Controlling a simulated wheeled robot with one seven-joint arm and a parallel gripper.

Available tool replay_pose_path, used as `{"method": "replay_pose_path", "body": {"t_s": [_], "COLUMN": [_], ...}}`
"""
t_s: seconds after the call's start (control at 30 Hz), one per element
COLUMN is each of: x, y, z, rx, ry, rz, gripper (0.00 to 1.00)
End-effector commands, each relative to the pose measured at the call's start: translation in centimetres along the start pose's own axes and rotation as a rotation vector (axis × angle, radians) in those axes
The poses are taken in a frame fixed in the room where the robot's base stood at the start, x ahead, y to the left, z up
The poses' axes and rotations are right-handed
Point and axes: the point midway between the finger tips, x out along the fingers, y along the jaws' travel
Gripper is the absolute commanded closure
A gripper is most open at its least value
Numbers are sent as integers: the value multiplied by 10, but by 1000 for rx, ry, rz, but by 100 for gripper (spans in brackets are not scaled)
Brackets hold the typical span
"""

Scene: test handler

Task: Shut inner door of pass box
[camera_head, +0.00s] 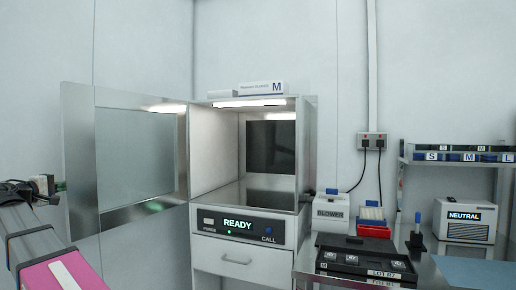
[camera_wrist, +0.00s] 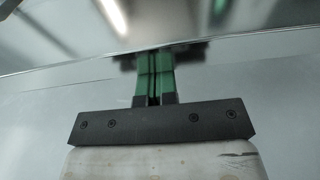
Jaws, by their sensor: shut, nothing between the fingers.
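The pass box (camera_head: 244,160) stands against the back wall with its chamber lit and its front open. Its inner door (camera_head: 136,152), a metal frame with a glass pane, is swung wide open to the left. My gripper (camera_head: 56,188) is at the left edge of the head view, beside the door's outer left edge. In the wrist view my gripper (camera_wrist: 154,78) shows green fingers closed together with nothing between them. The fingertips are close to a shiny metal surface across the top; I cannot tell whether they touch it. The chamber looks empty.
The pass box panel (camera_head: 238,225) reads READY, above a drawer (camera_head: 236,260). To the right, a bench holds a blower box (camera_head: 332,212), a black tray (camera_head: 366,256), a red bin (camera_head: 374,231) and a NEUTRAL unit (camera_head: 466,220). A shelf (camera_head: 460,156) hangs above.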

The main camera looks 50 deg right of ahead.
Motion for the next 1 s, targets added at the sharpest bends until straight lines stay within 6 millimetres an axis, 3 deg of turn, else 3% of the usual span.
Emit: {"method": "replay_pose_path", "body": {"t_s": [0.57, 1.0], "x": [-3, -8], "y": [0, -1], "z": [22, 59], "rx": [0, 0], "ry": [0, 0], "rz": [0, 0], "gripper": [100, 100]}}
